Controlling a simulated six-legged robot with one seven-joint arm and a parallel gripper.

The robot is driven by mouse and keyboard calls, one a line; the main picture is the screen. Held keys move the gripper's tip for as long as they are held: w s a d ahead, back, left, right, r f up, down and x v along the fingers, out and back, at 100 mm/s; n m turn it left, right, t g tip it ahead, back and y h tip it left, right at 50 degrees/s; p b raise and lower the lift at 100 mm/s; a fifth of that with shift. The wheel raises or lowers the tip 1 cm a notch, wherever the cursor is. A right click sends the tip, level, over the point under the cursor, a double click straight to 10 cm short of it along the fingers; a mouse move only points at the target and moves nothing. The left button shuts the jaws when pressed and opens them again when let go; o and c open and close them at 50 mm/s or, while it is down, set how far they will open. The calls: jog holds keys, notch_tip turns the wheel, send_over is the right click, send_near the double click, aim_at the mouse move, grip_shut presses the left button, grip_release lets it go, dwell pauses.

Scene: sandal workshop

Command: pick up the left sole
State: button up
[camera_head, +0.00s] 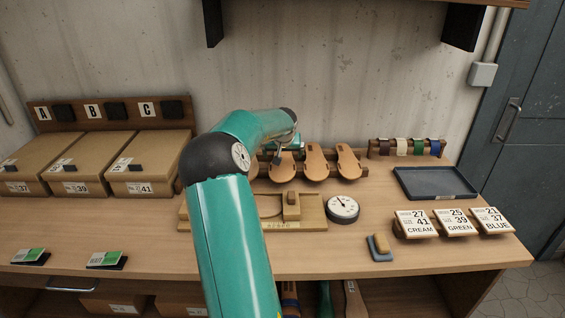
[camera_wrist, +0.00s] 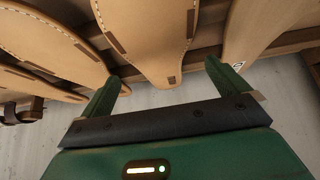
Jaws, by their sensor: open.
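Several tan leather soles stand in a row on a wooden rack at the back of the bench. In the head view I see the leftmost clearly visible sole (camera_head: 283,168), a middle sole (camera_head: 316,166) and a right sole (camera_head: 348,163). My arm hides the rack's left part. In the wrist view a stitched sole (camera_wrist: 150,35) comes down between the fingers of my open gripper (camera_wrist: 161,72), with a gap on each side. Another sole (camera_wrist: 45,35) is to its left and one (camera_wrist: 262,30) to its right. I cannot tell which is the left sole.
Boxes (camera_head: 148,173) stand at the left. A wooden jig (camera_head: 310,212) and a round dial (camera_head: 342,208) lie before the rack. A dark tray (camera_head: 434,183) and label blocks (camera_head: 458,225) are at the right. The front middle-right bench is mostly clear.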

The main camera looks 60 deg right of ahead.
aim_at(283, 161)
jog(key=x, duration=0.3)
jog(key=shift+d+f, duration=0.1)
jog(key=shift+d, duration=0.2)
jog(key=c, duration=1.1)
